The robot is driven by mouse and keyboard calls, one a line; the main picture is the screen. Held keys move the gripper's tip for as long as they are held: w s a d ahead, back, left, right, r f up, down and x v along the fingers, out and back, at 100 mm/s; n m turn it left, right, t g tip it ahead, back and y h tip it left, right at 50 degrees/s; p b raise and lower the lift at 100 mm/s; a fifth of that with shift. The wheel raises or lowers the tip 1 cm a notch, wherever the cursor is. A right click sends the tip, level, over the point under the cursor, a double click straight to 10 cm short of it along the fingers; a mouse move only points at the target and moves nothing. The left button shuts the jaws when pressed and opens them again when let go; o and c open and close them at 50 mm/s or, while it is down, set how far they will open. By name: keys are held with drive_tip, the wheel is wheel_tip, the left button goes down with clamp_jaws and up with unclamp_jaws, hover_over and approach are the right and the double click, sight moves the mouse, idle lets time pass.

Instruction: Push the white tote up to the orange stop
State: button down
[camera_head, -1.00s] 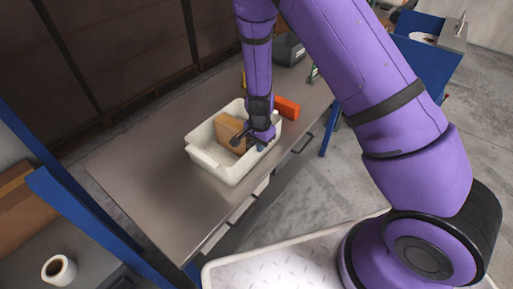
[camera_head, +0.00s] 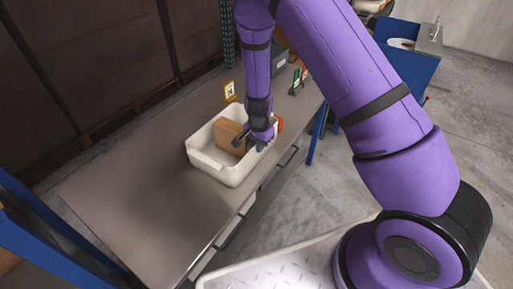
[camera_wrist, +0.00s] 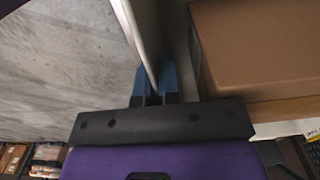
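The white tote (camera_head: 212,168) stands upright on the grey bench (camera_head: 140,190) with a brown carton (camera_head: 229,136) inside it. The orange stop (camera_head: 280,125) shows as a small piece just past the tote's far right end, mostly hidden behind my arm and the tote. I cannot tell if tote and stop touch. My gripper (camera_head: 254,143) is at the tote's right long wall. In the wrist view its blue fingers (camera_wrist: 155,85) stand on both sides of the thin white wall and close on it, with the carton to their right.
A grey device (camera_head: 284,68) and a small green-edged item (camera_head: 297,80) are beyond the stop. The bench left of the tote is clear. Dark panels (camera_head: 90,60) line the back.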

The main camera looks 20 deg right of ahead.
drive_tip(key=shift+w+d, duration=0.25)
drive_tip(key=shift+d, duration=0.05)
drive_tip(key=c, duration=1.2)
unclamp_jaws()
drive_tip(key=shift+c, duration=0.2)
wheel_tip(320, 180, up, 11)
drive_tip(key=shift+f, duration=0.1)
